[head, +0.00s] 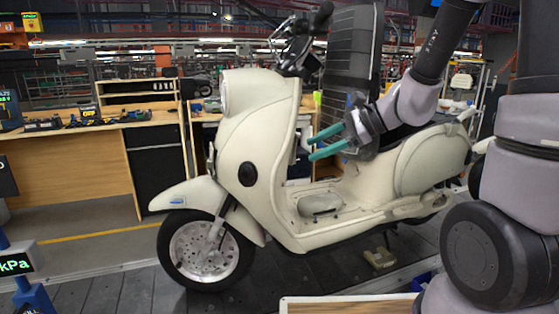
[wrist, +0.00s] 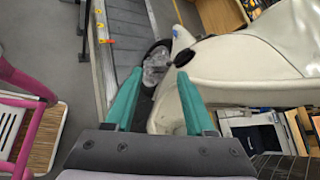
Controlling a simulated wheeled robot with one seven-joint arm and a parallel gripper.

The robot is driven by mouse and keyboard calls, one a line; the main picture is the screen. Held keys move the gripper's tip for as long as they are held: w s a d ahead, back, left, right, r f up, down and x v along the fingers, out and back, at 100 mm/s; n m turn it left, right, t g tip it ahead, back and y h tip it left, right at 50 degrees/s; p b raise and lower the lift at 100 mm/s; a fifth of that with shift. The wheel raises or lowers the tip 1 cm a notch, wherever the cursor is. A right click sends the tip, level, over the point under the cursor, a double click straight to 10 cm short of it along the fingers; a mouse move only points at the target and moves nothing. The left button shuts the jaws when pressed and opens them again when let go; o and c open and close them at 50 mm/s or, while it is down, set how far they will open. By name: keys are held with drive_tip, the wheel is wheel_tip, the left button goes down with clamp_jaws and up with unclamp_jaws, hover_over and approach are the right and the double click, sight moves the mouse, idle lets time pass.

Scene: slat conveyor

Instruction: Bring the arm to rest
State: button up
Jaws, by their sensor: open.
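My gripper (head: 326,143) has two teal fingers, spread apart with nothing between them. In the head view it is in front of the upper middle of a cream scooter (head: 260,140), pointing left toward the back of the scooter's front shield. My arm reaches in from the right, above the seat area. In the wrist view my gripper (wrist: 160,95) is open, and the scooter's cream body (wrist: 250,70) fills the upper right beyond the fingers. I cannot tell how far the fingers are from the scooter.
The scooter stands on a dark slat conveyor (head: 110,293). A wooden workbench (head: 75,150) with tools is behind at left. A kPa gauge (head: 18,262) stands at lower left. The wrist view shows a pink frame (wrist: 38,120) at left.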

drive_tip(key=s+d+r+n+t+h, duration=0.3)
drive_tip(key=s+d+r+n+h, duration=0.6)
drive_tip(key=d, duration=0.6)
wheel_tip(320, 180, up, 3)
drive_tip(key=s+n, duration=0.1)
drive_tip(key=s, duration=0.1)
drive_tip(key=shift+s+r+n+t, duration=0.15)
drive_tip(key=shift+s+n+t, duration=0.15)
drive_tip(key=shift+s+n, duration=0.1)
drive_tip(key=shift+d, duration=0.2)
